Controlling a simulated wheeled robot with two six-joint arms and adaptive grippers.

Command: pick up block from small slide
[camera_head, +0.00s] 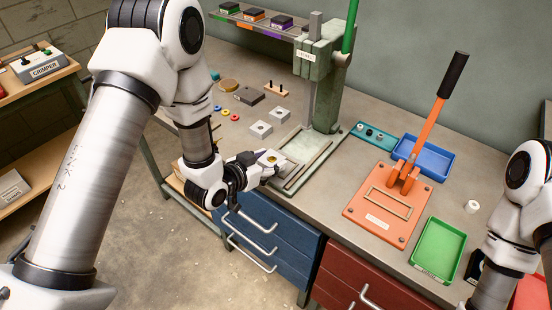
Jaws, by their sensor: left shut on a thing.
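My left gripper (268,166) is at the front edge of the bench, beside the base of the green fly press (325,85). It is shut on a small pale grey block (272,157) with a round brass-coloured centre; the fingers hide part of it. A slide with dark rails (305,165) lies just right of the gripper, on the pale press bed. I cannot tell whether the block still touches the slide. My right arm comes in at the right edge, and its gripper is not visible.
Two grey blocks with holes (261,129) lie behind the gripper. An orange lever press (385,215), a blue tray (423,158), a green tray (438,250) and a white roll (472,207) stand to the right. Blue drawers (265,250) with handles are below the bench edge.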

